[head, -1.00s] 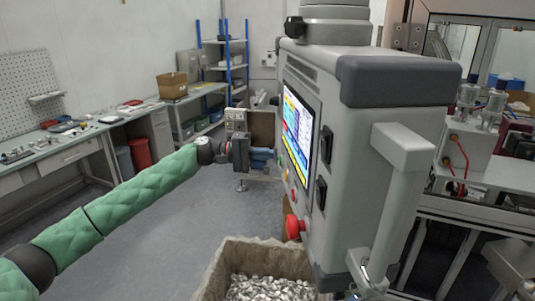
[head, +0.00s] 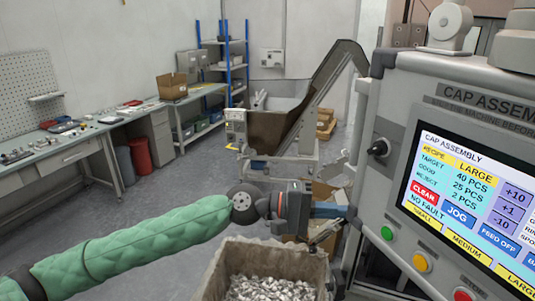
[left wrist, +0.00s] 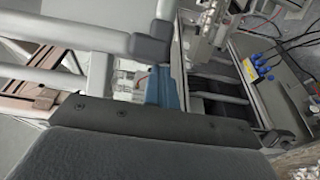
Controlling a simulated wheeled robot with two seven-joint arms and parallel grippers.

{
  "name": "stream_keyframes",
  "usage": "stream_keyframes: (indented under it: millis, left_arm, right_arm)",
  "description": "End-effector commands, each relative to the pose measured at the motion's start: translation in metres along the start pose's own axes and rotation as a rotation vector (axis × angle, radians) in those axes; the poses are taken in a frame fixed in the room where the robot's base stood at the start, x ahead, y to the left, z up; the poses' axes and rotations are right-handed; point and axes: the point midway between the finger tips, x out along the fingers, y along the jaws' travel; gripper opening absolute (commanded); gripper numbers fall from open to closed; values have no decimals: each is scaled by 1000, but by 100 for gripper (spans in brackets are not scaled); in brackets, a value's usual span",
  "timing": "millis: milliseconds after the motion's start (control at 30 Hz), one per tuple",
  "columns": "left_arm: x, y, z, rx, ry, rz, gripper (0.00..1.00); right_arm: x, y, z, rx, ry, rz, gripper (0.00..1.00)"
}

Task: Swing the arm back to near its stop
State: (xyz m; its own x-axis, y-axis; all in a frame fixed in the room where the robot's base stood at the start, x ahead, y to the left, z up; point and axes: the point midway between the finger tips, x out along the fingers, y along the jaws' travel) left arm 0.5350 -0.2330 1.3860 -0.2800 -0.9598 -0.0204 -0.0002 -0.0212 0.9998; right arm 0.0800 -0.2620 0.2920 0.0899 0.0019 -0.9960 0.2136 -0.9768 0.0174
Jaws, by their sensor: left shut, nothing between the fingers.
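The operator panel box (head: 430,90) hangs at the right in the head view, with its lit screen (head: 470,190) turned toward me. Part of its support arm (head: 450,22) shows above it; the arm's stop cannot be made out. A grey upright handle (head: 357,135) runs along the box's left side. My left gripper (head: 335,210) is shut and empty, its fingertips just left of the handle's lower part; I cannot tell whether they touch. In the left wrist view its blue fingers (left wrist: 167,88) are close to a grey bar (left wrist: 151,45). My right gripper is not in view.
A bin (head: 220,275) of small metallic parts stands below my left arm. A hopper with an inclined conveyor (head: 325,90) stands behind. A workbench (head: 65,155) lines the left wall. The floor between bench and bin is clear.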

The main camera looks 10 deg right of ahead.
Motion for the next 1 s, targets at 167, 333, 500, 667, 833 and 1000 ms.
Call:
stream_keyframes:
  millis: [167, 333, 500, 667, 833, 1000]
  left_arm:
    - [36, 4, 42, 7, -9, 3, 0]
    - [55, 4, 69, 6, -15, 14, 0]
    - [60, 4, 78, 4, -18, 21, 0]
    - [60, 4, 77, 4, -17, 22, 0]
    - [60, 4, 76, 4, -15, 21, 0]
    - [52, 0, 75, 3, -13, 22, 0]
  right_arm:
    - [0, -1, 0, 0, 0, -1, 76]
    - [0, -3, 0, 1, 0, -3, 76]
    - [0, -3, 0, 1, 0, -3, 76]
    - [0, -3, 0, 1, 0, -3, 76]
    - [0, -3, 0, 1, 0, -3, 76]
    - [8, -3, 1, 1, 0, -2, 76]
